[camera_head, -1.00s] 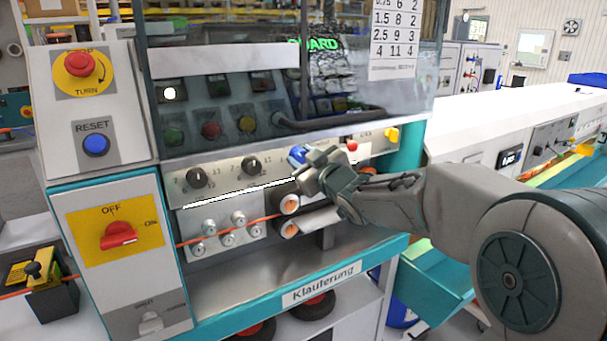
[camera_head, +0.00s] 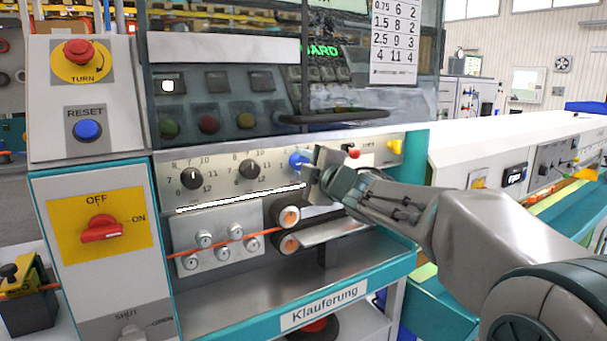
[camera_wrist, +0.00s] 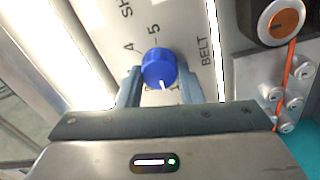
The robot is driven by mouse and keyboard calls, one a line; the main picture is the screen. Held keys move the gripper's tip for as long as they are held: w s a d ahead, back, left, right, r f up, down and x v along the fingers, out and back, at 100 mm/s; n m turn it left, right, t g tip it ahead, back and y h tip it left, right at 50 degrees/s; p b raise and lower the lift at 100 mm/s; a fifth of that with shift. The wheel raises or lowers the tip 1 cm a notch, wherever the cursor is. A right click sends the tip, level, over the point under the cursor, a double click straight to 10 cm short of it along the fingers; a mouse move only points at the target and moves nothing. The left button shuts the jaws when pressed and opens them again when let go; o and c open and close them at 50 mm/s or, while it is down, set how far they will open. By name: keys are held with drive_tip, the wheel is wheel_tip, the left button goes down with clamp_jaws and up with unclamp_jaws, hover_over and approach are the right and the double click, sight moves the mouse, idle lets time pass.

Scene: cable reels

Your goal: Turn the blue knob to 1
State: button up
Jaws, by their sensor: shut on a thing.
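The blue knob (camera_head: 298,159) sits on the grey panel (camera_head: 222,158) of the machine, to the right of two black knobs. My gripper (camera_head: 312,168) is at the knob from the right and partly covers it. In the wrist view the blue knob (camera_wrist: 158,68) lies between the two fingers of my gripper (camera_wrist: 159,85), which are shut on its sides. A white pointer mark on the knob points down and slightly right in that view. The printed 4 and 5 show above the knob; the figures below it are partly hidden by the gripper.
A red knob (camera_head: 352,153) and a yellow knob (camera_head: 394,147) are to the right on the panel. Orange-centred rollers (camera_head: 289,217) sit just below, with an orange cable (camera_head: 232,238) running left. A dark window (camera_head: 225,100) is above.

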drive_tip(key=shift+f+n+b, duration=0.1)
drive_tip(key=shift+n+b, duration=0.4)
drive_tip(key=shift+n, duration=0.6)
drive_tip(key=o, duration=1)
drive_tip(key=shift+c, duration=0.2)
drive_tip(key=v, duration=1.4)
drive_tip(key=shift+w+d, duration=0.1)
drive_tip(key=shift+w, duration=0.05)
